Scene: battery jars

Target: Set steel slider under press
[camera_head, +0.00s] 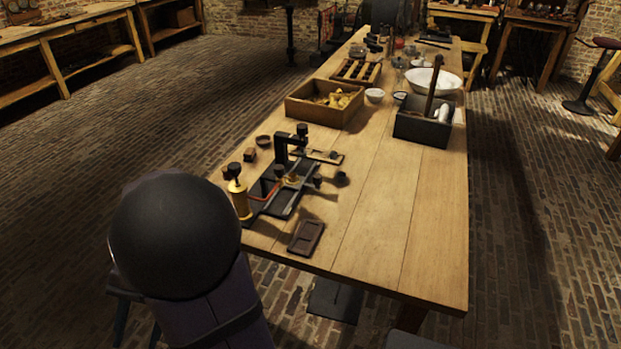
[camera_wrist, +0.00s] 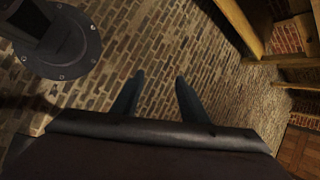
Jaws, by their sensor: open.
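A black press (camera_head: 283,150) with an upright post and an arm stands near the left edge of the wooden table, on a dark base plate (camera_head: 262,203). A brass cylinder with a dark knob (camera_head: 238,193) stands at the plate's near left end. Small brass and dark parts sit on and around the plate. I cannot tell which one is the steel slider. My gripper (camera_wrist: 159,75) is open and empty in the wrist view, its two fingers apart over the brick floor. It cannot be made out in the head view.
A dark shallow tray (camera_head: 306,237) lies at the table's near edge. A wooden box (camera_head: 324,113) of yellow pieces and a dark bin (camera_head: 424,127) stand farther back. A white bowl (camera_head: 433,80) is behind the bin. The table's near right part (camera_head: 400,220) is clear.

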